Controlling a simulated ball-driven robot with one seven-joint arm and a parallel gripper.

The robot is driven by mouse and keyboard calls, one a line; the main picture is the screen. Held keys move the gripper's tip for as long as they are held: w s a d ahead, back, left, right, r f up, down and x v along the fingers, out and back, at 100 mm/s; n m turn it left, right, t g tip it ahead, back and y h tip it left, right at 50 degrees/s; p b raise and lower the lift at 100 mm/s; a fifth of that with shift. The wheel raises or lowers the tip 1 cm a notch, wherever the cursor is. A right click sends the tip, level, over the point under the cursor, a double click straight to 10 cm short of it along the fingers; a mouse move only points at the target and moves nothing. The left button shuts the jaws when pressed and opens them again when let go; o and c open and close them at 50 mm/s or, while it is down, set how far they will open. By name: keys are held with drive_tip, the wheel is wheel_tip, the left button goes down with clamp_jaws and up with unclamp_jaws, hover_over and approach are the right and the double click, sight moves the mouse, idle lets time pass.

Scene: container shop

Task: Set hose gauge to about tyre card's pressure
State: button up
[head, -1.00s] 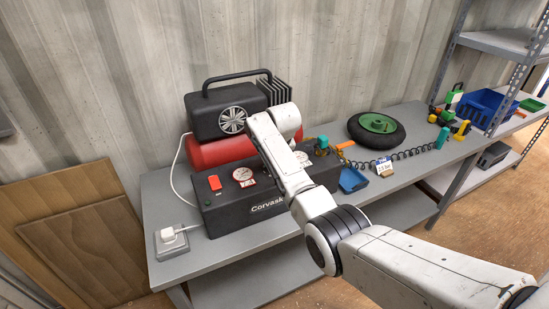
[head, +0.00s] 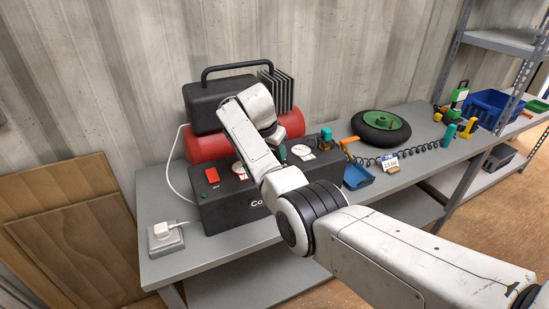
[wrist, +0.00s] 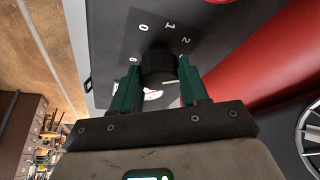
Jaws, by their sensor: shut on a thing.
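In the wrist view my gripper (wrist: 158,78) has its green fingers shut on a black knob (wrist: 158,60) on the dark control panel. Numbers 0, 1, 2 and 6 show around the knob; the rest are hidden by the fingers. A short white mark shows on the knob. In the head view the right gauge (head: 302,152) and left gauge (head: 239,168) are on the panel; their needles are too small to read. The tyre card (head: 391,162) appears to read 2.5 bar and stands in front of the tyre (head: 381,127). My arm hides part of the panel.
The red tank (head: 205,150) lies behind the panel, and a red switch (head: 212,175) sits at its left. A coiled black hose (head: 400,153) runs along the bench. A blue tray (head: 357,177) is right of the panel. A blue crate (head: 490,108) stands far right.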

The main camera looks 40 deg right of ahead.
drive_tip(key=shift+w+m+g+b, duration=0.1)
drive_tip(key=shift+m+g+b, duration=0.2)
drive_tip(key=shift+m+b, duration=0.5)
drive_tip(key=o, duration=1)
drive_tip(key=shift+o, duration=0.2)
drive_tip(key=b+v, duration=0.1)
drive_tip(key=v, duration=0.9)
drive_tip(key=shift+a+r, duration=0.2)
drive_tip(key=shift+r, duration=0.15)
